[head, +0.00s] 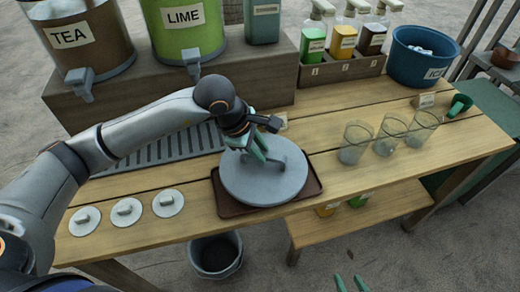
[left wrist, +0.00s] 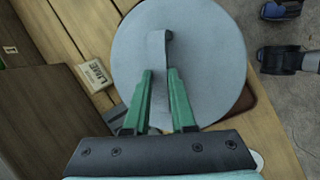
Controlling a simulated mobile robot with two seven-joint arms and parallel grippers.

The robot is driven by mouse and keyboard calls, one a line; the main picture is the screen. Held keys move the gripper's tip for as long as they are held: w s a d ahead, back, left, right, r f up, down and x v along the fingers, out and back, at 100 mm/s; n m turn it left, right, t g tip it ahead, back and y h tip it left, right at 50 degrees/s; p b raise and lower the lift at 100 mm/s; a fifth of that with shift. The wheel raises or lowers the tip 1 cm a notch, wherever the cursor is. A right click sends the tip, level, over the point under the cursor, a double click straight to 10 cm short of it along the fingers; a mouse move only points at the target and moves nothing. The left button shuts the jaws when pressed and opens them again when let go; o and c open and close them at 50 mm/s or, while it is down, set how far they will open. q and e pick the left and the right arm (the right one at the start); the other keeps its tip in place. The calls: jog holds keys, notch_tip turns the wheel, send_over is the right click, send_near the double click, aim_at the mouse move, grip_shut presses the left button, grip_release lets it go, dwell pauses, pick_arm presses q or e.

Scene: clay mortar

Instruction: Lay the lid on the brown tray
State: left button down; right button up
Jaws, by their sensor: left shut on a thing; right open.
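The lid (head: 258,184) is a large round grey disc with a bar handle on top. It looks level and lies over the brown tray (head: 221,204), whose dark rim shows around it; I cannot tell whether they touch. My left gripper (head: 258,150) is shut on the lid's handle. In the left wrist view the green fingers (left wrist: 160,75) stand on both sides of the handle, and the lid (left wrist: 215,60) hides most of the tray (left wrist: 243,102). My right gripper (head: 349,284) is open and empty at the bottom edge, in front of the table.
Three small white lids (head: 127,211) lie at the front left. Glasses (head: 356,142) stand right of the tray, with an ice bucket (head: 421,55) behind. Dispensers, including the tea one (head: 78,45), stand on a raised shelf at the back. A grey bucket (head: 216,256) stands below.

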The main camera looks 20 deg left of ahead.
pick_arm(q)
jog(key=shift+f+b, duration=0.5)
jog(key=shift+b, duration=0.05)
dwell(0.4)
jog(key=shift+c, duration=1)
grip_release()
jog(key=shift+r+p, duration=2.4)
jog(key=shift+r, duration=1.7)
jog(key=shift+f, duration=0.1)
